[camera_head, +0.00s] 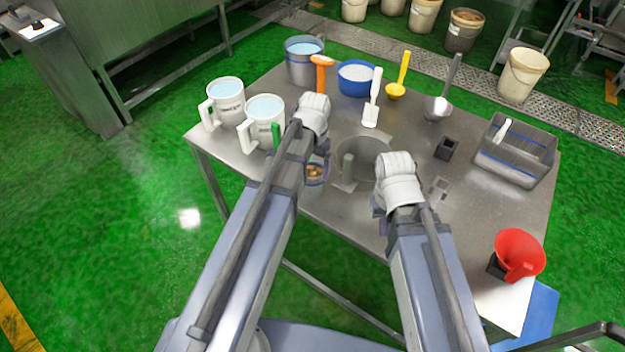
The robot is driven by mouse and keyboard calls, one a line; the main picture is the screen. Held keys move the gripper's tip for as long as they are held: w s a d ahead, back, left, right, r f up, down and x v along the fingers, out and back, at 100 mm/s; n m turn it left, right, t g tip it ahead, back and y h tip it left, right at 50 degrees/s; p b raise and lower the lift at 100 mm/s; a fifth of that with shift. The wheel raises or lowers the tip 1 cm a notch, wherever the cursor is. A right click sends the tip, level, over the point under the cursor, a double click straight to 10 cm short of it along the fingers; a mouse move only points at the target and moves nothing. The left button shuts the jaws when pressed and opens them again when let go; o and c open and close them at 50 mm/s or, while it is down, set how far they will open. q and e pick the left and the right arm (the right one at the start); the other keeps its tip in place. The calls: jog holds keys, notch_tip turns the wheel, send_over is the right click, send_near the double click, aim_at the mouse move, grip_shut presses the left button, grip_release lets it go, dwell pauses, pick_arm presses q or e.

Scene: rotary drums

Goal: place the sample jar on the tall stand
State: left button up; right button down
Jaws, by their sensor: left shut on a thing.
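A small jar (314,173) with brown contents shows beside my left forearm, near the table's front edge. My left gripper (320,160) is at the jar and shut on it; the wrist and forearm hide most of the fingers. A small black upright block (446,148), open at the top, stands right of the middle of the table; I cannot tell whether it is the tall stand. My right gripper (384,224) is mostly hidden below its wrist, near the table's front edge, and I cannot see its jaws.
A grey round container (362,158) stands between the arms. Two white jugs (226,103), a metal pot (304,66) and a blue tub (355,80) stand left and behind. Scoops lie at the back. A grey bin (520,155) and red funnel (519,252) are right.

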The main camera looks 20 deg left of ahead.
pick_arm(q)
grip_shut()
dwell(0.3)
notch_tip(320, 180, up, 9)
jog(key=p, duration=0.9)
jog(key=shift+r, duration=0.15)
